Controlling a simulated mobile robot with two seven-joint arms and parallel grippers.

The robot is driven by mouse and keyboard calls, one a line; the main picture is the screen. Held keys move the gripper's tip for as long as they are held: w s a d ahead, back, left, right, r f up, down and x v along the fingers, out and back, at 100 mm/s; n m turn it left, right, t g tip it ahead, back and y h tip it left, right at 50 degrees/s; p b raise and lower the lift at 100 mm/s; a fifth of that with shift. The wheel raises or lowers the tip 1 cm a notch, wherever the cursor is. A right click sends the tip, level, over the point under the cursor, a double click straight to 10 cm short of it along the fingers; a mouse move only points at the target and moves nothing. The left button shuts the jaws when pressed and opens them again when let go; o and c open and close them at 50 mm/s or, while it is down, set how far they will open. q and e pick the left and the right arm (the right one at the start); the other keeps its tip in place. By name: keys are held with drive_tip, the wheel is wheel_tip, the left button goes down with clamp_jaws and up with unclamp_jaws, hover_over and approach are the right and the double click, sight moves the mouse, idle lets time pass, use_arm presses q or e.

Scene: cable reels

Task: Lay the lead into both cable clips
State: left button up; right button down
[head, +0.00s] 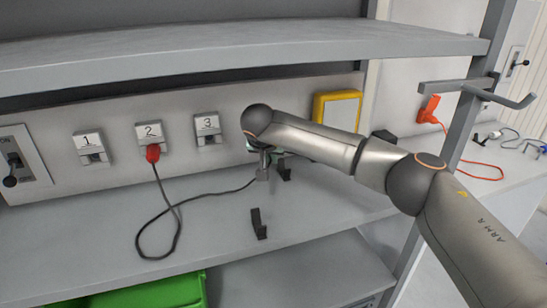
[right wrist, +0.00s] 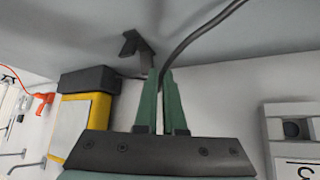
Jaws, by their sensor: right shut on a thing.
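The dark lead (head: 176,207) runs from a red plug (head: 153,152) in socket 2, loops on the grey shelf and rises to my right gripper (head: 268,165). In the right wrist view my gripper's green fingers (right wrist: 161,78) are shut on the lead (right wrist: 196,33). One black cable clip (head: 258,224) stands near the shelf's front edge. The other clip (head: 284,172) stands farther back, just right of the gripper; a clip (right wrist: 136,48) also shows by the fingertips in the right wrist view. Neither clip visibly has the lead in it. My left gripper is out of view.
An upper shelf (head: 240,48) overhangs the work area. Sockets 1 (head: 91,152) and 3 (head: 208,130) flank socket 2. A yellow-framed panel (head: 337,110) stands behind my right arm. A grey hook bracket (head: 480,92) juts out at right. A green bin (head: 150,293) is below.

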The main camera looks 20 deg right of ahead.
drive_tip(key=shift+w+f, duration=0.15)
drive_tip(key=shift+w, duration=0.15)
drive_tip(key=shift+d+f, duration=0.1)
